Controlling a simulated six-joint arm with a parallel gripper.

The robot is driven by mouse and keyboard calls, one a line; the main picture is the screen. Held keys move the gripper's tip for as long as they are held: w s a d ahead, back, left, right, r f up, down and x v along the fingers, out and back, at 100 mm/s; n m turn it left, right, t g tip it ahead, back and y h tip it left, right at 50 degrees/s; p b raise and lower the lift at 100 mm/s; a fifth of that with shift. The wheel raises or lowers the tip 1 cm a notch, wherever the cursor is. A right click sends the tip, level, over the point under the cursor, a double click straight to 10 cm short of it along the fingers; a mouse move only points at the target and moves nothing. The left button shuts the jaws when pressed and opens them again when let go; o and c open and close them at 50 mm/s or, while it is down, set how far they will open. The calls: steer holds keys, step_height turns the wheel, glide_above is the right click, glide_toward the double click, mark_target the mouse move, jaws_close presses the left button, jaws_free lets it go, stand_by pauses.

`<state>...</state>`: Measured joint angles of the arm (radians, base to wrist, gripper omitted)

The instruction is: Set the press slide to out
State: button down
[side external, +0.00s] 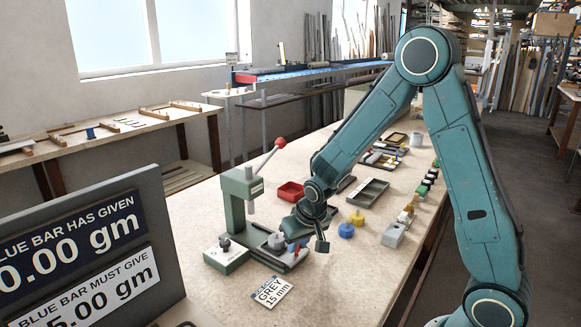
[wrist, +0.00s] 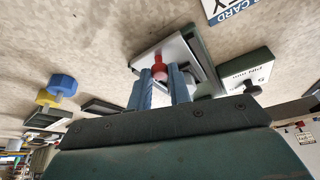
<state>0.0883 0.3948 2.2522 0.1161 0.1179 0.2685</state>
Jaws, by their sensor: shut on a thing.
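The green press (side external: 238,205) stands on the bench in the side view, with a lever ending in a red ball (side external: 281,142). Its slide (side external: 272,243) lies low to the right of the press column, with a round grey piece on it. In the wrist view the slide (wrist: 203,62) is a pale plate in a dark guide, with a red knob (wrist: 159,68) at its near end. My gripper (wrist: 161,84) is shut on that knob, one finger on each side. In the side view my gripper (side external: 300,240) is at the slide's right end and partly hides it.
A green block with a dark knob (side external: 226,254) sits left of the slide. A card reading GREY 15 mm (side external: 271,292) lies in front. A red tray (side external: 290,192), grey tray (side external: 367,192), yellow knob (side external: 357,217) and blue knob (side external: 346,230) stand behind and right. A display board (side external: 95,250) stands front left.

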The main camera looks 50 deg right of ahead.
steer(key=shift+s, duration=0.9)
steer(key=c, duration=1.3)
jaws_free()
steer(key=shift+r, duration=0.15)
steer(key=shift+s+a+r, duration=0.1)
steer(key=shift+s+r, duration=0.05)
steer(key=shift+r, duration=0.3)
steer(key=v, duration=1.2)
steer(key=shift+s+r, duration=0.25)
steer(key=shift+s+r, duration=0.1)
